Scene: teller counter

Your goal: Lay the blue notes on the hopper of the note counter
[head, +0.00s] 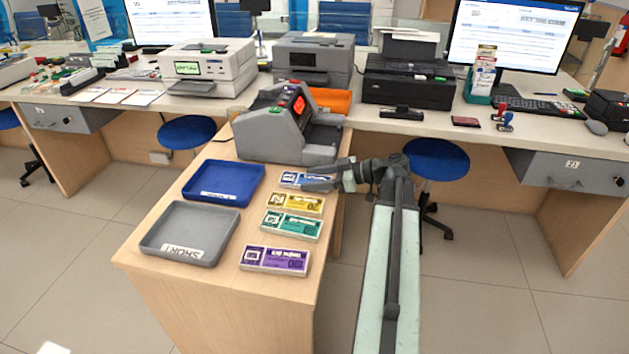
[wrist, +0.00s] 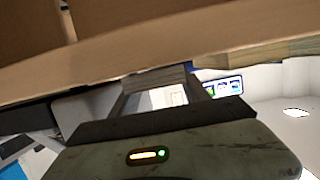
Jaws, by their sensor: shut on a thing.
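The blue notes (head: 289,180) are a banded bundle at the far end of a row on the wooden table. My gripper (head: 316,184) reaches in from the right and is shut on their right end. In the wrist view, a bundle's edge (wrist: 160,78) shows between the fingers. I cannot tell whether the bundle touches the table. The grey note counter (head: 290,125), with a red display, stands just behind the notes. Its hopper is hard to make out from here.
Yellow notes (head: 295,203), green notes (head: 291,225) and purple notes (head: 274,260) lie in a row nearer the front. A blue tray (head: 223,183) and a grey tray (head: 165,246) lie to their left. An orange box (head: 331,101) is behind the counter.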

